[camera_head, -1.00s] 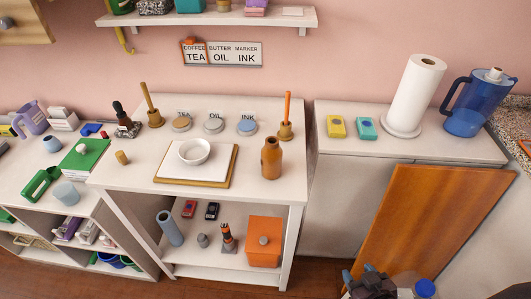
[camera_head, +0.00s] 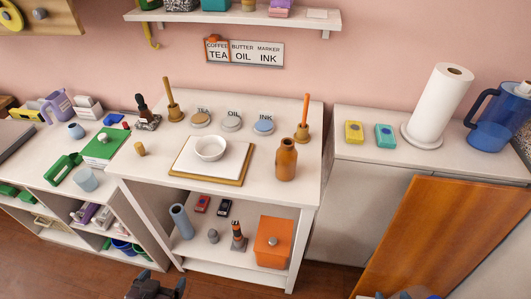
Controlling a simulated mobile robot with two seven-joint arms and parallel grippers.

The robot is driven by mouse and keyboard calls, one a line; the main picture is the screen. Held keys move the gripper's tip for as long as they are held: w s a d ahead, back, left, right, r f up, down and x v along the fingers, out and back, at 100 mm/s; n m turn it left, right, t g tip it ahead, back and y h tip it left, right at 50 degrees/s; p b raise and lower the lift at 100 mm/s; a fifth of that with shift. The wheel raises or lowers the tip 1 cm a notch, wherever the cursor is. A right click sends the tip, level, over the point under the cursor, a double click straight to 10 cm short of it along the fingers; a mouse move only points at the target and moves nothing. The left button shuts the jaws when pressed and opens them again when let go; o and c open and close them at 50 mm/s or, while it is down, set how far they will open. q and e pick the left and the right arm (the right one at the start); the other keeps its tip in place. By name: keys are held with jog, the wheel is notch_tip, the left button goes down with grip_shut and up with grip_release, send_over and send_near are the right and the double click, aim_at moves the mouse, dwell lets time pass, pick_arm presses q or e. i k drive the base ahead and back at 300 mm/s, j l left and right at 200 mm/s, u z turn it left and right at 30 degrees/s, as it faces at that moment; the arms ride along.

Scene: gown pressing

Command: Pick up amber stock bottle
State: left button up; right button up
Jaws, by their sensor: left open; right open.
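The amber stock bottle (camera_head: 286,162) stands upright on the right part of the white table top, just right of the board with the bowl. My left gripper (camera_head: 156,286) is open and empty at the bottom edge, left of centre, well below and left of the bottle. My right gripper (camera_head: 406,295) barely shows at the bottom edge, right of centre, far from the bottle. It is open, and most of it is cut off by the frame.
A white bowl (camera_head: 210,148) sits on a board (camera_head: 187,166) left of the bottle. A holder with an orange stick (camera_head: 303,130) stands close behind the bottle. The shelf below holds an orange box (camera_head: 272,247). A wooden panel (camera_head: 440,240) leans at the right.

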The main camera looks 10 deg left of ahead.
aim_at(287, 154)
jog(key=i+j+z, duration=0.1)
jog(key=j+z, duration=0.3)
jog(key=j, duration=0.6)
jog(key=j+z, duration=0.4)
jog(key=j, duration=0.6)
jog(key=k, duration=0.05)
